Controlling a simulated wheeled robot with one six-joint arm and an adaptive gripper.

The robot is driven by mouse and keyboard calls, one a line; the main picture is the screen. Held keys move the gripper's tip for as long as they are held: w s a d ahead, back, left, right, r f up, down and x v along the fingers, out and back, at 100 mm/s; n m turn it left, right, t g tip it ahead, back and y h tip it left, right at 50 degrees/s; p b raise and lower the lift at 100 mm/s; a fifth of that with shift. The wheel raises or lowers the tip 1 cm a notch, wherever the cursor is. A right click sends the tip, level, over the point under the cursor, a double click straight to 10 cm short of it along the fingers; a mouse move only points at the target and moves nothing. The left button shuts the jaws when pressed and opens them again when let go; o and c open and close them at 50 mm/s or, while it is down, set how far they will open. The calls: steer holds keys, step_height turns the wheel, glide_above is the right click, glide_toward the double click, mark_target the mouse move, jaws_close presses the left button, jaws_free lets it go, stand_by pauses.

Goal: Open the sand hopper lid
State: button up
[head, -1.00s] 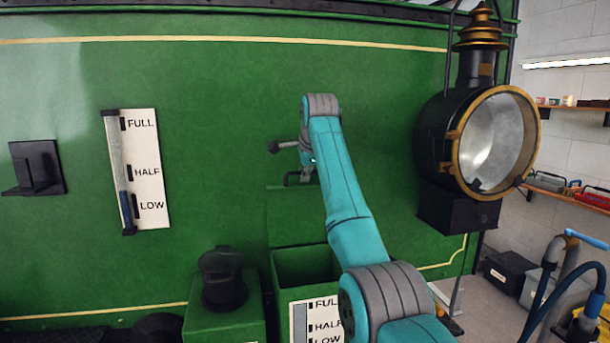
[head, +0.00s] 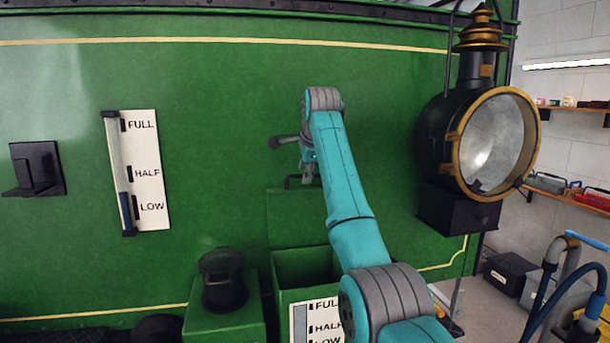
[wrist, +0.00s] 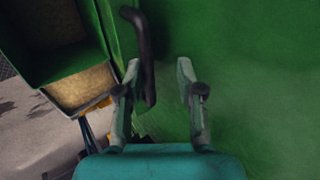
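The sand hopper (head: 283,292) is a green box with a level gauge on its front, low in the head view. Its green lid (head: 295,218) stands raised, upright against the green wall behind the opening. A dark bar handle (head: 291,182) is at the lid's top edge. In the wrist view the handle (wrist: 141,40) runs beside the left finger, its lower end between the fingers. My gripper (wrist: 159,68) is open, with a clear gap between its fingers.
A black-capped green box (head: 222,282) stands left of the hopper. A large brass-rimmed lamp (head: 497,145) sticks out to the right of my arm. A level gauge (head: 138,170) and a black bracket (head: 36,168) are on the wall at left.

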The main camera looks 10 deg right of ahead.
steer(key=v, duration=1)
steer(key=shift+r, duration=0.1)
